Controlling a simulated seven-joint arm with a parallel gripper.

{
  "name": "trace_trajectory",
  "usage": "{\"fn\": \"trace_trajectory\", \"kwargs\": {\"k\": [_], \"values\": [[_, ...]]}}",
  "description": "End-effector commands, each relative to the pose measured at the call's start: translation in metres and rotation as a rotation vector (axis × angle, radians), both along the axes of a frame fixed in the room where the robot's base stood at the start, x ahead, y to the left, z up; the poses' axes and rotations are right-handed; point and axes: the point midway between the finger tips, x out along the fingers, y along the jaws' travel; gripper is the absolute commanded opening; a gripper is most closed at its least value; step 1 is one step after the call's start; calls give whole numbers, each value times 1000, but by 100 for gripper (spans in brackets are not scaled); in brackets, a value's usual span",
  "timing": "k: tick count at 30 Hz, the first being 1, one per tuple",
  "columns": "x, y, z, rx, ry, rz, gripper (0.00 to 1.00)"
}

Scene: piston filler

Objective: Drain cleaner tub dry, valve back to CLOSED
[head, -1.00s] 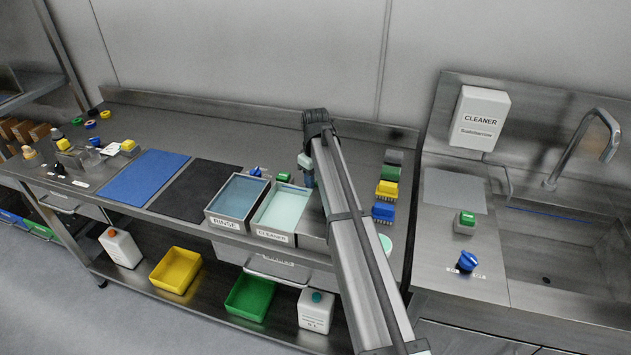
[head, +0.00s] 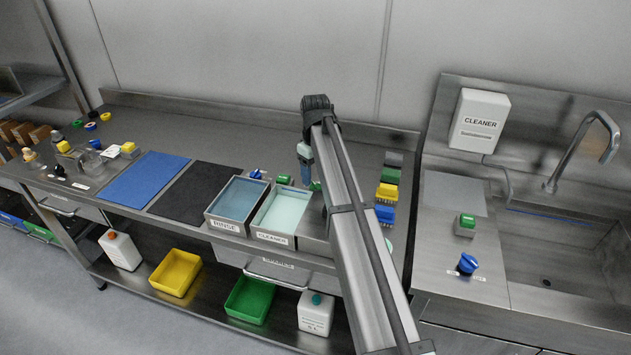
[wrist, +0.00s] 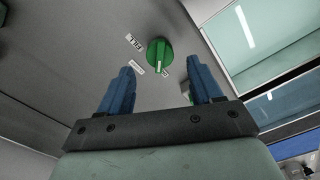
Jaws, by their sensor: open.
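The cleaner tub (head: 272,238) stands on the bench beside the rinse tub, with pale green liquid in it. The liquid also shows at the upper right of the wrist view (wrist: 250,42). A green valve knob (wrist: 159,55) stands on the steel beside the tub. It has small labels around it, one reading FILL; the others are too small to read. Its ridge points down the wrist picture. My gripper (wrist: 163,80) is open and empty, with its blue fingers either side of the knob in the picture, apart from it. In the head view, my gripper (head: 306,170) hangs above the bench.
The rinse tub (head: 227,229) stands left of the cleaner tub. Several coloured brushes (head: 387,192) stand right of my arm. The sink counter has a blue knob (head: 468,264) and green button (head: 467,221).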

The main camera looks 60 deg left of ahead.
Motion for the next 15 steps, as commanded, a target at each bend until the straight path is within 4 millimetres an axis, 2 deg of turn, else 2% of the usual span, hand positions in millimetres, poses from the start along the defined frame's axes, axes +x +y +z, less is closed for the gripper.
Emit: {"fn": "trace_trajectory", "kwargs": {"k": [1, 6, 12, 15], "values": [[0, 1, 13, 2, 0, 0, 65], [0, 1, 46, 1, -1, 0, 65], [0, 1, 76, 1, 0, 0, 65], [0, 1, 85, 0, 0, 0, 65]]}}
